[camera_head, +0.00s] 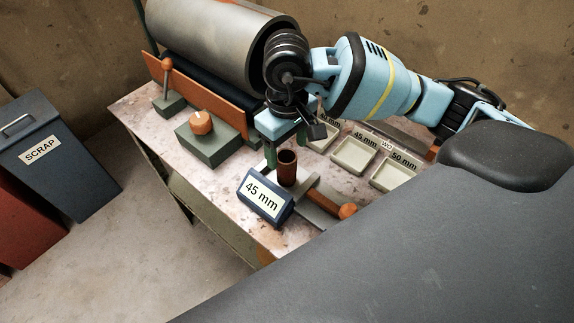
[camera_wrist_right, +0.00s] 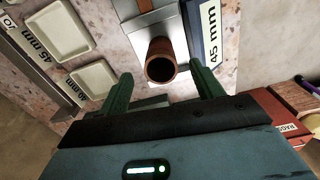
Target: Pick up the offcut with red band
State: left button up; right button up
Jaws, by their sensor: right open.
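A short reddish-brown tube, the offcut (camera_head: 287,168), stands upright by the blue block labelled "45 mm" (camera_head: 264,197); I cannot make out a separate red band. My right gripper (camera_head: 285,150) is open just above and behind it, with green fingers. In the right wrist view, the offcut's dark open end (camera_wrist_right: 161,66) shows between and slightly beyond the two fingertips (camera_wrist_right: 161,76); neither finger appears to touch it. The blue label block (camera_wrist_right: 203,30) is just right of it there. My left gripper is not in view.
Small trays (camera_head: 354,156) labelled by size stand right of the gripper. A large grey pipe (camera_head: 205,40) lies behind. A green box with an orange knob (camera_head: 209,140) stands left. An orange-ended handle (camera_head: 347,211) juts out in front. A blue scrap bin (camera_head: 58,165) stands on the floor.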

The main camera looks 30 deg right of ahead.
aim_at(287, 156)
jog(key=shift+f+p, duration=0.4)
jog(key=shift+f, duration=2.65)
jog(key=c, duration=1.3)
jog(key=shift+o, duration=0.2)
jog(key=shift+r, duration=0.1)
notch_tip(287, 156, up, 10)
jog(key=shift+f, duration=0.1)
